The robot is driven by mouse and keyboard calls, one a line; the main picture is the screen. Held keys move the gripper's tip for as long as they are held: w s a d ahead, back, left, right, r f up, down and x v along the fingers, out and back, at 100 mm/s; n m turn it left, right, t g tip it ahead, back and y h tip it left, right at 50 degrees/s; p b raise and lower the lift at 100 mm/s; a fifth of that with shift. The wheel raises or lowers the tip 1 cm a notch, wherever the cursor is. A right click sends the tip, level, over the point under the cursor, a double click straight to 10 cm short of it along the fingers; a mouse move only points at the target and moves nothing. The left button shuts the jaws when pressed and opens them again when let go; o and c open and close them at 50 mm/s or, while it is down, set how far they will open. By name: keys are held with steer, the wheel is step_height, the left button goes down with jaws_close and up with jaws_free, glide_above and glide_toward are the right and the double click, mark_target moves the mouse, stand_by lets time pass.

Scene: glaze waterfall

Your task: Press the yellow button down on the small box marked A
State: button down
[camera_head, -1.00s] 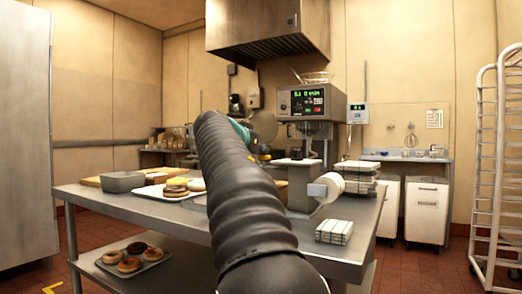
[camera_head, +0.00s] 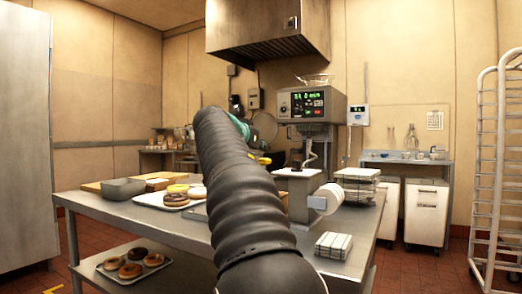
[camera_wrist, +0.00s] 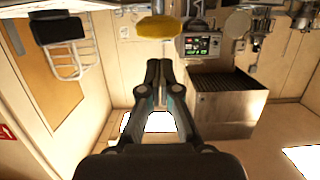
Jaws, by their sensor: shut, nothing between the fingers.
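In the wrist view, which is upside down, a yellow rounded cap (camera_wrist: 159,27) on a grey stem shows at the top centre. It looks like the yellow button. My gripper (camera_wrist: 158,66) is shut and empty, with its fingertips pointing towards the cap and a visible gap between them in the picture. How far apart they are in depth I cannot tell. In the head view a small yellow piece (camera_head: 259,159) shows just right of my arm, probably the same button. My gripper is hidden behind my arm there. The box's body and its letter A cannot be made out.
A steel table (camera_head: 154,221) carries a donut tray (camera_head: 150,203), a grey pan (camera_head: 123,188), a machine with a green display (camera_head: 312,103), a white roll (camera_head: 326,199) and stacked cloths (camera_head: 333,245). An extractor hood (camera_head: 268,27) hangs above. A rack (camera_head: 486,180) stands at right.

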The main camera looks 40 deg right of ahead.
steer(key=b+v, duration=0.1)
steer(key=v, duration=0.9)
stand_by(0.6)
steer(key=s+a+f+n+y, duration=0.4)
steer(key=s+a+f, duration=0.4)
steer(key=f, duration=0.7)
steer(key=s+a+f+n+y, duration=0.5)
steer(key=s+a+f, duration=0.3)
steer(key=f, duration=0.7)
steer(key=s+a+f+n+y, duration=0.4)
steer(key=s+a+f, duration=0.5)
steer(key=f, duration=0.6)
steer(key=shift+a+f+y, duration=0.3)
steer(key=shift+a+y, duration=0.2)
steer(key=shift+a, duration=0.1)
